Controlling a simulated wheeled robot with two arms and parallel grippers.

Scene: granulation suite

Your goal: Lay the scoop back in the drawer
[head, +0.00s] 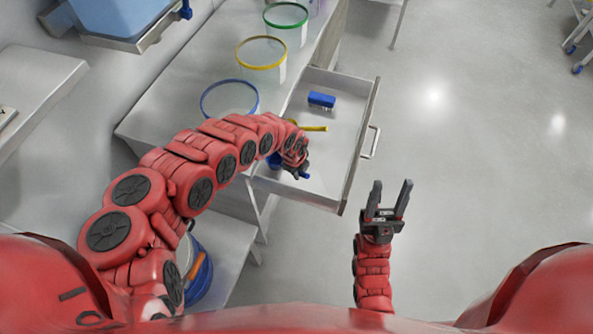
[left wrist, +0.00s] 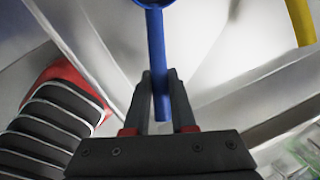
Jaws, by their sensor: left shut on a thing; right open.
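A blue scoop (left wrist: 157,45) is held by its handle between the fingers of my left gripper (left wrist: 160,92). The top of the left wrist view cuts off its round end. In the head view, parts of the blue scoop (head: 275,161) show beside my left gripper (head: 296,168), whose fingers are mostly hidden by the arm. The gripper is over the near part of the open drawer (head: 345,118); I cannot tell whether the scoop touches the drawer floor. My right gripper (head: 389,192) is open and empty, to the right of the drawer's near corner.
A blue block-like item (head: 321,100) and a yellow-handled item (head: 314,128) lie in the drawer; a yellow piece (left wrist: 300,20) also shows in the left wrist view. Containers with blue (head: 229,84), yellow (head: 262,38) and green (head: 286,6) rims stand on the bench.

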